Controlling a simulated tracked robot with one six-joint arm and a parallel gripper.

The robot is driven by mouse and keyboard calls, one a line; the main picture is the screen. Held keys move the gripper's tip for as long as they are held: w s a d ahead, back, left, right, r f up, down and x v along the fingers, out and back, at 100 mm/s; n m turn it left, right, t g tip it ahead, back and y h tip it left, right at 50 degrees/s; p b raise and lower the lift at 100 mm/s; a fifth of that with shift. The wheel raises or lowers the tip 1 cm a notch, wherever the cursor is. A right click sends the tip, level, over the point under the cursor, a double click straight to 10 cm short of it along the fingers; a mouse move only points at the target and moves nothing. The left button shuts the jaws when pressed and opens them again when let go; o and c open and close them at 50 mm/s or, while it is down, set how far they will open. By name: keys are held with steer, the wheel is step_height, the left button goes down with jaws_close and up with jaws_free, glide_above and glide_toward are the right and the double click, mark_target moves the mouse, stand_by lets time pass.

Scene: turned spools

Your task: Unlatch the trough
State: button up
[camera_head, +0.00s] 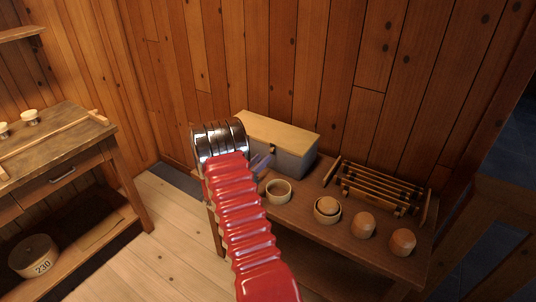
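The trough (296,164) is a grey box with a pale wooden lid (277,133), standing at the back left of the low wooden table. The lid lies closed on it. A small dark latch (272,149) shows at the lid's front edge. My red ribbed arm reaches up from the bottom, with a metal wrist in front of the trough's left end. My gripper (263,161) shows as thin purplish fingers pointing right, close to the trough's front below the latch. Whether they touch it, and how far apart they are, I cannot tell. Part of the trough's left front is hidden.
On the table (303,223) are a round bowl (278,191), another round vessel (327,208), two rounded wooden pieces (362,225) and a slatted rack (382,188). A workbench (60,145) stands at left, with a tub (35,256) on its lower shelf. Floor between is clear.

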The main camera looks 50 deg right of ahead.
mark_target(270, 150)
steer(key=shift+w+d, duration=0.15)
steer(key=shift+d, duration=1.2)
steer(key=shift+w+d, duration=0.1)
steer(key=shift+d, duration=1.2)
